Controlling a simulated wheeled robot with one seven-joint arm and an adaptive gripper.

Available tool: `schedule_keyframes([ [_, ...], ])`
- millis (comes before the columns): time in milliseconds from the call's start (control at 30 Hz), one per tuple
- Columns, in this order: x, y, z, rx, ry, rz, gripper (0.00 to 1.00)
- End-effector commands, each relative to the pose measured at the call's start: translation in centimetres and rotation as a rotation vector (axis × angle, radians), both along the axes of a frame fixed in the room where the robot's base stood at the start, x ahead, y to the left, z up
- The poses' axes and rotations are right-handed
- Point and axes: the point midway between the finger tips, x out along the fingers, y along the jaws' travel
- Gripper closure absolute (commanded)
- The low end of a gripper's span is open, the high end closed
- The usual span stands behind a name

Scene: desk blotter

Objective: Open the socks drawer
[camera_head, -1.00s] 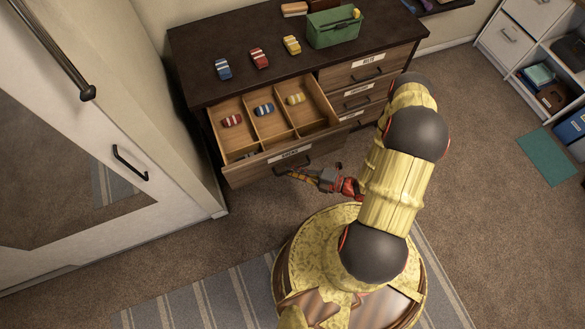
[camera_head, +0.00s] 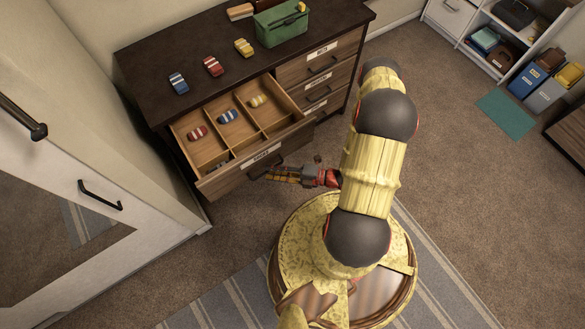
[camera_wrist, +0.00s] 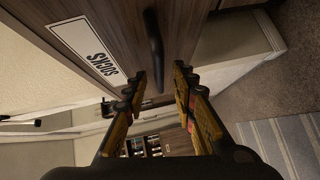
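The socks drawer (camera_head: 240,179) is the top left drawer of a dark-topped dresser and stands pulled out, its divided inside showing. Its label reads SOCKS in the wrist view (camera_wrist: 84,46). Red, blue and yellow-and-white rolled socks lie in its compartments. Its dark bar handle (camera_wrist: 153,52) is on the front. My gripper (camera_head: 272,173) is at the drawer front, by the handle. In the wrist view its two yellow fingers (camera_wrist: 160,72) are apart, with the handle's near end between them and gaps visible. Part of the handle is hidden in the head view.
The dresser top (camera_head: 150,52) holds blue, red and yellow rolled items and a green bin (camera_head: 281,26). Closed drawers (camera_head: 318,82) are to the right. A white wardrobe (camera_head: 60,165) stands on the left. Carpet (camera_head: 450,180) is clear to the right, with a striped rug below.

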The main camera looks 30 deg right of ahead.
Motion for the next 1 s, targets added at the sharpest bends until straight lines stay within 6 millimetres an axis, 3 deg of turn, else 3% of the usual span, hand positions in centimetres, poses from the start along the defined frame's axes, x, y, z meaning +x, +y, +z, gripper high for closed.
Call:
schedule_keyframes([
  [600,-5.7,-6.0,1.1,-0.001,0.0,-0.003,0.73],
  [1000,-6.7,-6.9,1.3,0.0,0.0,0.0,0.73],
])
